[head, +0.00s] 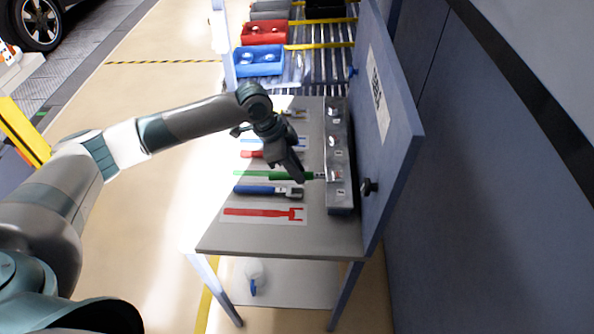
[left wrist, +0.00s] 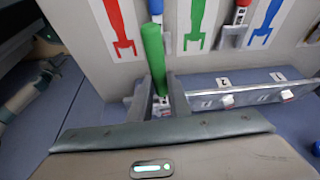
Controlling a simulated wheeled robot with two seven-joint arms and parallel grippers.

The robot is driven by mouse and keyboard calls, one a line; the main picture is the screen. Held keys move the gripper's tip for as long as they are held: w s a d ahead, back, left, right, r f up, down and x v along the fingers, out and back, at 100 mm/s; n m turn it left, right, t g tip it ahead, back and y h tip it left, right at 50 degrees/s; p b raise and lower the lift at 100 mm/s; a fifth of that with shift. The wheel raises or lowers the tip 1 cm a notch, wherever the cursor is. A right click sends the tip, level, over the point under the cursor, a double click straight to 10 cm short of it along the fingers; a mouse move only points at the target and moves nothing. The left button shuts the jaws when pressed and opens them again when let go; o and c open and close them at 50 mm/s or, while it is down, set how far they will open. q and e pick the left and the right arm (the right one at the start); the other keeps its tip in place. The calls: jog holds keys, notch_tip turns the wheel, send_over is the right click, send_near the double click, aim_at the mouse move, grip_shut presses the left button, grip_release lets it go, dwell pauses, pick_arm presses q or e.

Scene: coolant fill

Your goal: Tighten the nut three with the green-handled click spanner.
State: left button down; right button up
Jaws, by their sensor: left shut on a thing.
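My left gripper (head: 299,174) is shut on the green-handled click spanner (head: 262,175), over the right part of the grey table. The green handle points left in the head view, and the spanner's head end reaches to the grey nut rail (head: 341,202). I cannot tell whether the head sits around a nut. In the left wrist view the green handle (left wrist: 153,50) rises between the fingers (left wrist: 156,100), and the rail (left wrist: 245,92) with its nuts lies to the right.
A blue spanner (head: 262,191) and a red spanner outline (head: 262,212) lie nearer on the table (head: 285,240). A blue upright panel (head: 393,140) with a black knob (head: 369,187) stands right of the rail. Red (head: 264,32) and blue bins (head: 258,62) stand behind.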

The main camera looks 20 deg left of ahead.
pick_arm(q)
jog(key=shift+w+a+m, duration=0.15)
jog(key=shift+w+m, duration=0.35)
jog(key=shift+w, duration=0.05)
dwell(0.4)
jog(key=shift+w+a+m+g, duration=0.1)
jog(key=shift+w+m+g, duration=0.2)
jog(key=shift+m, duration=0.1)
jog(key=shift+w, duration=0.1)
jog(key=shift+w+m, duration=0.15)
jog(key=shift+m, duration=0.15)
jog(key=shift+w+m+g+b, duration=0.3)
jog(key=shift+w+m+b, duration=0.1)
jog(key=shift+w+m, duration=0.2)
dwell(0.3)
jog(key=shift+w, duration=0.2)
jog(key=shift+w+m+g+b, duration=0.3)
jog(key=shift+w+m+b, duration=0.15)
jog(key=shift+m, duration=0.25)
